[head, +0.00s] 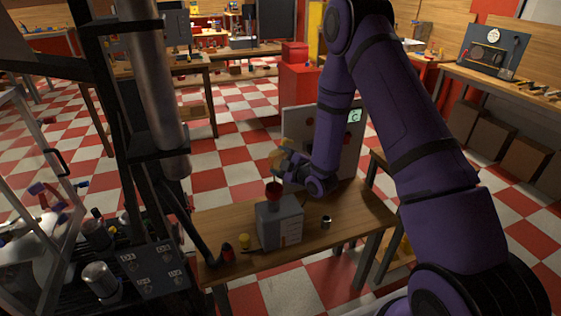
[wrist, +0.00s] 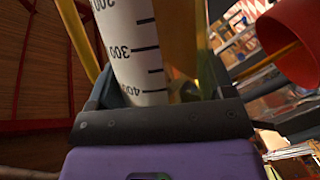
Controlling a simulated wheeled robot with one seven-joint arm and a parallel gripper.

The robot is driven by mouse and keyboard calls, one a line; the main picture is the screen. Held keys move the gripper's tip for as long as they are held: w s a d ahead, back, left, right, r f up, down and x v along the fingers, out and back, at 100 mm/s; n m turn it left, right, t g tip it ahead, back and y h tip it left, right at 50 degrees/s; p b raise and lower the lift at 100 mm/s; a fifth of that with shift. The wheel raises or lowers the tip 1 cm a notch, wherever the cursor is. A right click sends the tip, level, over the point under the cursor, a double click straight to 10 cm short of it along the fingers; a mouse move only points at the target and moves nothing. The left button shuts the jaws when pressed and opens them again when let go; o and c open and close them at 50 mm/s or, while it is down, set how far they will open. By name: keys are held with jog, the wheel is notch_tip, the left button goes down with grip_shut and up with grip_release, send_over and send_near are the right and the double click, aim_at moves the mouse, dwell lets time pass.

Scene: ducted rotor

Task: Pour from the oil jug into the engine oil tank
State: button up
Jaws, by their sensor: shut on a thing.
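The oil jug (head: 278,156) is a clear, yellowish vessel in the head view, above the workbench. In the wrist view it shows close up (wrist: 184,45), with a white graduated scale and amber oil inside. My gripper (head: 290,170) is shut on the jug and holds it off the bench. The engine oil tank (head: 280,224) is a grey box on the bench with a red funnel (head: 273,191) on top. The jug is just above the funnel, which also shows at the upper right of the wrist view (wrist: 296,42). The jug's exact tilt and any oil stream are unclear.
The wooden bench (head: 350,212) holds a small metal cup (head: 326,222), a yellow item (head: 244,240) and a dark red item (head: 228,252). A grey panel with a display (head: 354,117) stands behind. Dark frame posts and a cart are at left.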

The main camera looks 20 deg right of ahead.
dwell(0.4)
jog(key=shift+a+f+n, duration=0.1)
jog(key=shift+f+n, duration=0.05)
jog(key=shift+n, duration=0.25)
dwell(3.0)
jog(key=shift+w+d+r+m, duration=0.1)
jog(key=shift+d+r+m, duration=0.15)
jog(key=shift+r+m, duration=0.4)
jog(key=shift+w+f+m+g, duration=0.1)
jog(key=shift+m+g, duration=0.4)
jog(key=shift+m, duration=0.25)
